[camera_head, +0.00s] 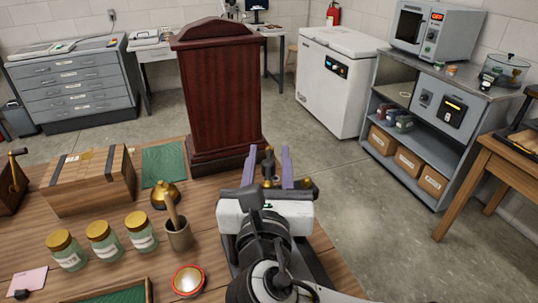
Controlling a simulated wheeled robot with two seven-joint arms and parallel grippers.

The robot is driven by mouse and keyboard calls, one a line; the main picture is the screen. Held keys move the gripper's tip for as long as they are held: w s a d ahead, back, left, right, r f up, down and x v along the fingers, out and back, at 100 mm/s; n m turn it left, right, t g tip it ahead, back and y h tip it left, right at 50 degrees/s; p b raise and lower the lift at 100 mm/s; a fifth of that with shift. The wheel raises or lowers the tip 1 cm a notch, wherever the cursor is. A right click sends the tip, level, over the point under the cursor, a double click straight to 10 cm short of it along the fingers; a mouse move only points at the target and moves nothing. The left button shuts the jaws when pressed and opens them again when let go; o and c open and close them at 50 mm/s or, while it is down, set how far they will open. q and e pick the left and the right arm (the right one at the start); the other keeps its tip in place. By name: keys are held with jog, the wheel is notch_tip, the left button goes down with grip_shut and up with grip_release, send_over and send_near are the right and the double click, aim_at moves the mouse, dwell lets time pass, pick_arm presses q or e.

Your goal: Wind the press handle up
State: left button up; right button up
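My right gripper (269,165) reaches in from the bottom over the table's right end. Its two purple fingers stand apart, with a dark and brass piece, which looks like part of the press handle (268,172), showing between them. I see no clear contact with the fingers. Another brass-ended part (308,183) shows just right of the gripper's white body. The dark press (306,258) is mostly hidden under my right arm and gripper, so the handle's full shape and position cannot be told. My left gripper is not in view.
A tall dark red wooden case (220,95) stands just beyond the gripper. Left on the wooden table (112,212) are a wooden box (88,182), several jars (103,240), a brass bell (165,194) and a cup (178,236). Open floor (375,225) lies right.

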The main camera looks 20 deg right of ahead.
jog(key=shift+w+d, duration=0.1)
jog(key=shift+w, duration=0.25)
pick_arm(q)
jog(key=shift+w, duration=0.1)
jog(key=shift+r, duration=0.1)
pick_arm(e)
grip_shut()
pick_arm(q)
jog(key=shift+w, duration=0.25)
